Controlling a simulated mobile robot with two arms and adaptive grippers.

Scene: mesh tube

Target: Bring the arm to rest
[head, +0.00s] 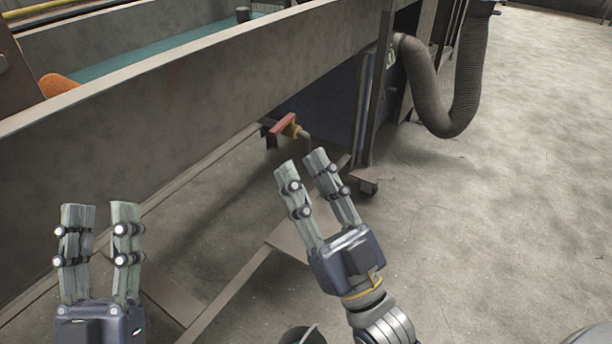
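My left gripper (100,212) is at the lower left, pointing up in the picture. Its two fingers stand apart with nothing between them. My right gripper (301,166) is near the middle, tilted toward the upper left. Its fingers are also apart, with a narrower gap, and hold nothing. Both grippers appear in front of the long grey trough and above the floor. An orange mesh tube (58,85) shows in part inside the trough at the far left; the trough's near wall hides the rest.
The grey trough wall (190,130) runs from the left up to the top middle. A valve with a red handle (283,124) sticks out low beneath it, behind my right gripper. A thick corrugated hose (440,110) hangs at the upper right. Concrete floor (520,190) on the right is clear.

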